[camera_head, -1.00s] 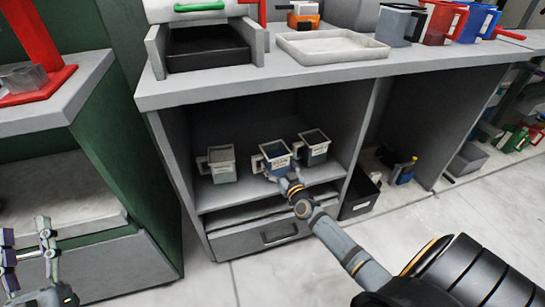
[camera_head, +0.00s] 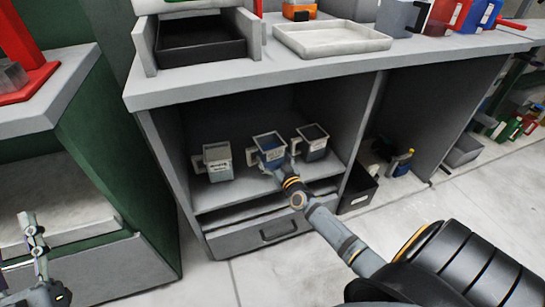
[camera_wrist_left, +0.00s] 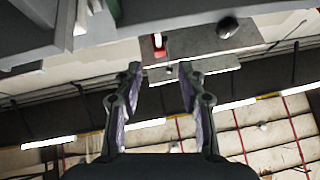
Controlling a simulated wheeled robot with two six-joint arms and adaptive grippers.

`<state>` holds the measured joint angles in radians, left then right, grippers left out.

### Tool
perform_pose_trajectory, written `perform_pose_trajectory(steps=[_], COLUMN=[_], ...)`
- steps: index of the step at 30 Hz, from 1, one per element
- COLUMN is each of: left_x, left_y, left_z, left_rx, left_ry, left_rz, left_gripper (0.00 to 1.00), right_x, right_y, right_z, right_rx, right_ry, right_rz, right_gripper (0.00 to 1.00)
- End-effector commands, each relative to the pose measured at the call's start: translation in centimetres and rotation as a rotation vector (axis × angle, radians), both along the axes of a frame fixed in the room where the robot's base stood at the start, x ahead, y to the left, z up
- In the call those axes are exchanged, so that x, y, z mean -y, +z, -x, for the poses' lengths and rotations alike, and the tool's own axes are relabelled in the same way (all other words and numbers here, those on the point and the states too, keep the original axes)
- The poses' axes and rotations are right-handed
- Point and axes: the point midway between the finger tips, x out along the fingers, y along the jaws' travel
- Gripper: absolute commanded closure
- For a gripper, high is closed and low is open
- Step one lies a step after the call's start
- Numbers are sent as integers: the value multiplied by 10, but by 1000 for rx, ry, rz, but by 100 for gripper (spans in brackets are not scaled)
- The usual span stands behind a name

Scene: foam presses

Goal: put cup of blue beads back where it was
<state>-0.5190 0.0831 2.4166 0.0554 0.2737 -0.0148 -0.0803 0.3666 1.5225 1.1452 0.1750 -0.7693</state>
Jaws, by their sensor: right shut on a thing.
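The cup of blue beads (camera_head: 268,151) is a squarish clear cup with a label and a handle on its left. It is in the open cabinet shelf, between two other cups. My right gripper (camera_head: 281,166) is shut on it from the front right and hides part of its lower right side. I cannot tell whether its base touches the shelf. A cup with pale contents (camera_head: 217,162) stands to its left, and a cup with dark contents (camera_head: 312,143) to its right. My left gripper (camera_wrist_left: 160,82) is open and empty, away from the cabinet.
The shelf board (camera_head: 215,195) has a bare front strip. A drawer (camera_head: 262,240) is below it. The cabinet's side wall and countertop (camera_head: 300,70) bound the opening. A black bin (camera_head: 358,190) stands on the floor to the right. A green cabinet (camera_head: 105,170) is at left.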

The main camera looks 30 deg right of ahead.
Motion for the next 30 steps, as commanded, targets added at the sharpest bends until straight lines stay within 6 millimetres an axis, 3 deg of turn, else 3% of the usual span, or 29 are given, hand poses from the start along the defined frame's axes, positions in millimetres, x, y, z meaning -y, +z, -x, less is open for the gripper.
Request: perform_pose_trajectory(steps=[26, 27, 30], left_x=[1, 1, 1], left_y=[27, 29, 29], left_z=[12, 13, 14], left_rx=[123, 131, 133], left_ry=[-3, -4, -4], left_rz=[-4, -5, -6], left_gripper=[60, 60, 60], right_x=[0, 0, 0], right_y=[-4, -4, -4], right_z=[0, 0, 0], right_rx=[1, 0, 0], right_ry=[0, 0, 0], right_rz=[0, 0, 0], right_gripper=[59, 12, 0])
